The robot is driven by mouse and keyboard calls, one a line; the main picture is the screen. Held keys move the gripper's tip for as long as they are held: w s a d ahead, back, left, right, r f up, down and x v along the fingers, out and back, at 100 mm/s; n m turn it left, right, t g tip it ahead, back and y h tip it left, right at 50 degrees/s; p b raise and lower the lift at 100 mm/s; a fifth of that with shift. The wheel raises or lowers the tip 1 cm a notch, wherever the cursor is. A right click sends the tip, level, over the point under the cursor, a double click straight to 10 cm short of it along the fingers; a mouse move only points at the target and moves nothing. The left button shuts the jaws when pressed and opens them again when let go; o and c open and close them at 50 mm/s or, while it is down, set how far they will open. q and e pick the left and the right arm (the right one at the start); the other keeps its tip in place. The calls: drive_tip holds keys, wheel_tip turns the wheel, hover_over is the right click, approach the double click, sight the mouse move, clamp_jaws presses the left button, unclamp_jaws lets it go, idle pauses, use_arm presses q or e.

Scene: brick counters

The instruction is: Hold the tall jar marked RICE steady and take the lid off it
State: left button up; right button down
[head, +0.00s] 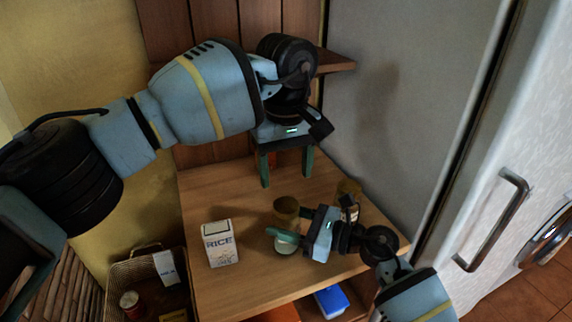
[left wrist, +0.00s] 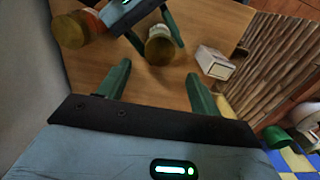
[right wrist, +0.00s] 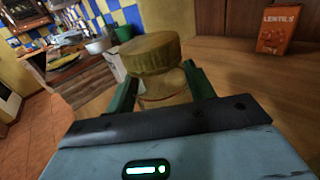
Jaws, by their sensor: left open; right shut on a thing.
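A jar with a wide brownish-gold lid (head: 287,205) stands on the wooden counter. My right gripper (head: 286,226) is shut on its body, with a green finger on each side below the lid. The right wrist view shows the lid (right wrist: 150,52) above the clear glass body (right wrist: 163,86). No RICE mark is readable on this jar. My left gripper (head: 286,168) is open and empty, pointing down above the back of the counter. In the left wrist view, the held jar (left wrist: 160,46) lies beyond the open left fingertips (left wrist: 158,70).
A white carton marked RICE (head: 219,243) stands left of the held jar. A second gold-lidded jar (head: 348,188) stands to the right, close to my right wrist. An orange LENTILS box (right wrist: 278,30) stands farther back. A basket (head: 146,262) sits left of the counter (head: 212,190); the fridge is right.

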sight(286, 204)
use_arm(q)
wheel_tip(286, 204, down, 8)
drive_tip(key=shift+r, duration=0.25)
